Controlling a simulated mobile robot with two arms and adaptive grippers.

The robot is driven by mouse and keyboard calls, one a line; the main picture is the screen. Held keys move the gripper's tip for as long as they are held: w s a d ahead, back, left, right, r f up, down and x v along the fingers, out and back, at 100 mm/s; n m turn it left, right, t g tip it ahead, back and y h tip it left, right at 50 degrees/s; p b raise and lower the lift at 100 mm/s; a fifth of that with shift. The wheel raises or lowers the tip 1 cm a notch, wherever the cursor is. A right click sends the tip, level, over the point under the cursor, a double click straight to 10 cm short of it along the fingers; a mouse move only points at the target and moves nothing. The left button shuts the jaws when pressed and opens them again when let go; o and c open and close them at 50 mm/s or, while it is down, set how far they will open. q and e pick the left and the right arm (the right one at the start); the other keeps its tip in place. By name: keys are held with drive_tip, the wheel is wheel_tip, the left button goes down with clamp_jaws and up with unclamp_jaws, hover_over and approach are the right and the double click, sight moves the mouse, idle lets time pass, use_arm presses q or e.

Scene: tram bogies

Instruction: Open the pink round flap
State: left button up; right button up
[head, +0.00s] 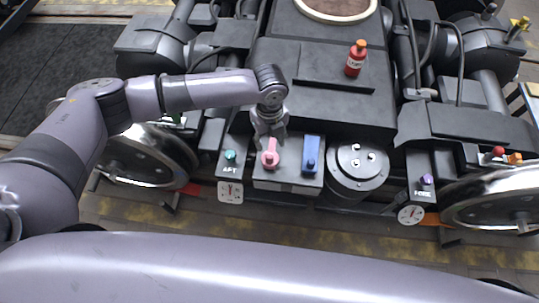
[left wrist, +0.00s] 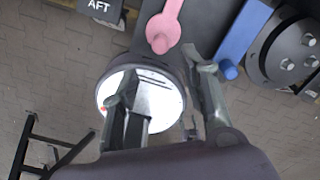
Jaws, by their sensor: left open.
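The pink flap (head: 270,155) has a narrow arm and a round end. It sits on a dark box on the bogie, beside a blue flap (head: 312,155). In the left wrist view the pink flap (left wrist: 163,28) is at the top centre and the blue one (left wrist: 238,38) is to its right. My left gripper (head: 269,138) reaches down just above the pink flap in the head view. In the left wrist view its two fingers (left wrist: 168,100) are spread, with nothing held between them. I cannot tell whether a finger touches the flap. My right gripper does not show.
A pale round face with a dark rim (left wrist: 165,88) lies behind the fingers. A black post marked AFT (head: 230,162) stands left of the box, and a bolted round cover (head: 358,168) stands right. A red bottle (head: 355,60) stands on the bogie top.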

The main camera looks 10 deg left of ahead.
sight(269, 156)
use_arm(q)
wheel_tip(269, 156, down, 10)
drive_tip(key=shift+f, duration=0.2)
clamp_jaws()
idle(0.6)
idle(0.4)
